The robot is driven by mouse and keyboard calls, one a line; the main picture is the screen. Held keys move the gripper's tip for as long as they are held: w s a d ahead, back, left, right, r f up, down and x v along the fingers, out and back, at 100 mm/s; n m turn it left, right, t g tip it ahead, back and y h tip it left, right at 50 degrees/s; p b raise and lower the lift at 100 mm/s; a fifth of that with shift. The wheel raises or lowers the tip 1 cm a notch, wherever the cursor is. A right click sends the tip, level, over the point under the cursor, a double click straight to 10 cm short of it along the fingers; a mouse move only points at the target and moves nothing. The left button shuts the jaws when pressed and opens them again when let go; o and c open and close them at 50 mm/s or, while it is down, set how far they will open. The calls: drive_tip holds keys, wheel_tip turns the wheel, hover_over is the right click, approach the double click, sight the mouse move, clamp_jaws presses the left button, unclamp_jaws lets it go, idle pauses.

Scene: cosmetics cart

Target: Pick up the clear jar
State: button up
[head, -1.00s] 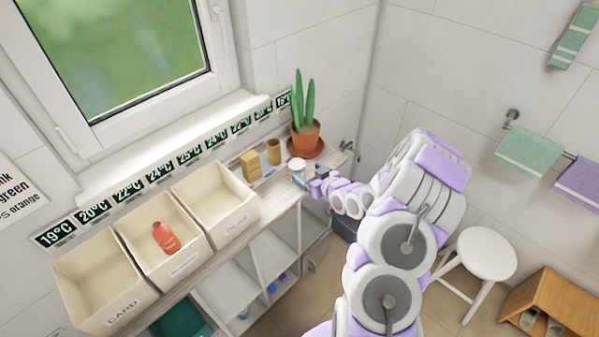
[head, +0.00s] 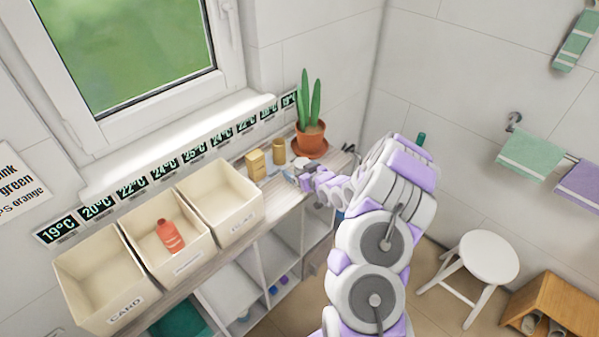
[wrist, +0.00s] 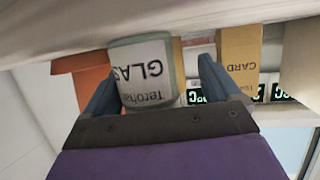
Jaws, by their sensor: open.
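The clear jar (wrist: 147,50) has a pale greenish glass edge and a white label with "GLAS" on it, upside down in the wrist view. It stands on the wooden cart top, and its pale lid (head: 301,161) shows in the head view behind my gripper. My gripper (head: 305,178) is at the jar on the cart top. In the wrist view the two dark fingers of my gripper (wrist: 160,84) are spread, with the jar between them. The left finger looks close to the jar; a gap shows at the right one. Contact cannot be told.
A potted cactus (head: 310,139) stands just behind the jar. A tan card box (head: 256,165) and a brown cylinder (head: 279,151) stand to its left. Three cream bins line the cart; the middle one (head: 187,262) holds a red bottle (head: 170,237).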

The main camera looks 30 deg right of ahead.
sight(300, 161)
drive_tip(key=shift+d+f, duration=0.2)
drive_tip(key=shift+d, duration=0.75)
drive_tip(key=c, duration=0.7)
drive_tip(key=shift+a+r, duration=0.1)
drive_tip(key=shift+a, duration=0.6)
drive_tip(key=c, duration=0.4)
drive_tip(key=shift+d, duration=0.1)
drive_tip(key=shift+d+r, duration=0.35)
drive_tip(key=shift+r, duration=0.15)
drive_tip(key=r, duration=0.1)
drive_tip(key=r+p, duration=0.1)
drive_tip(key=shift+s+a+r, duration=0.2)
drive_tip(key=shift+s+r, duration=0.15)
drive_tip(key=s+a+p, duration=0.1)
drive_tip(key=s+a, duration=0.1)
drive_tip(key=s, duration=0.1)
drive_tip(key=s+a+r+p, duration=0.1)
drive_tip(key=s+a+p, duration=0.1)
drive_tip(key=s, duration=0.2)
drive_tip(key=s+a+p, duration=0.1)
drive_tip(key=s+a, duration=0.1)
drive_tip(key=s, duration=0.2)
drive_tip(key=shift+s+a+r+p, duration=0.25)
drive_tip(key=shift+a+p, duration=0.05)
drive_tip(key=shift+p, duration=0.1)
